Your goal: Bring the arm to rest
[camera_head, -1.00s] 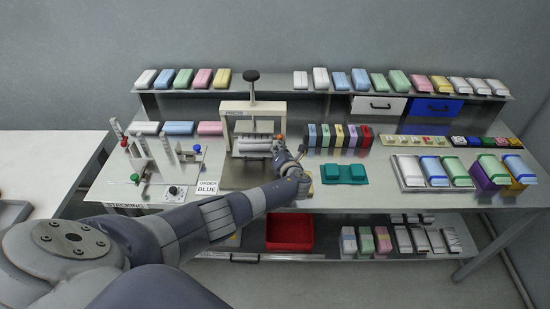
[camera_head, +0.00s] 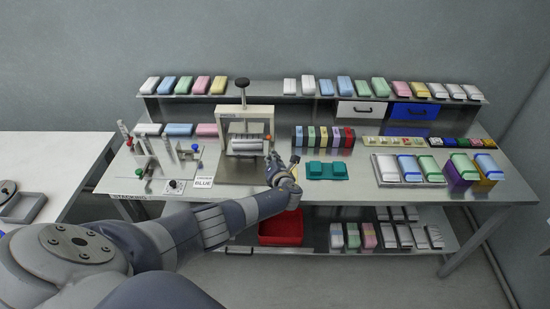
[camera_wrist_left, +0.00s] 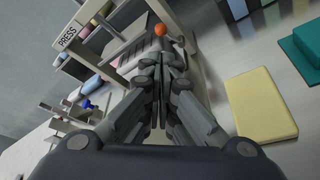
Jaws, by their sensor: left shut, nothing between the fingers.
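My left arm (camera_head: 215,222) reaches in from the lower left across the table front. My left gripper (camera_head: 282,163) is just right of the press (camera_head: 245,120), above the tabletop. In the left wrist view the gripper (camera_wrist_left: 160,75) has its fingers together with nothing between them. The press's orange knob (camera_wrist_left: 188,30) shows just beyond the fingertips in that view. I cannot tell whether the fingers touch the press. My right gripper is not in view.
A teal holder (camera_head: 326,171) is right of the gripper. A yellow block (camera_wrist_left: 260,104) lies beside it in the wrist view. The stacking fixture (camera_head: 160,165) is left of the press. A red bin (camera_head: 281,228) sits on the lower shelf. Packs line the upper shelf (camera_head: 265,97).

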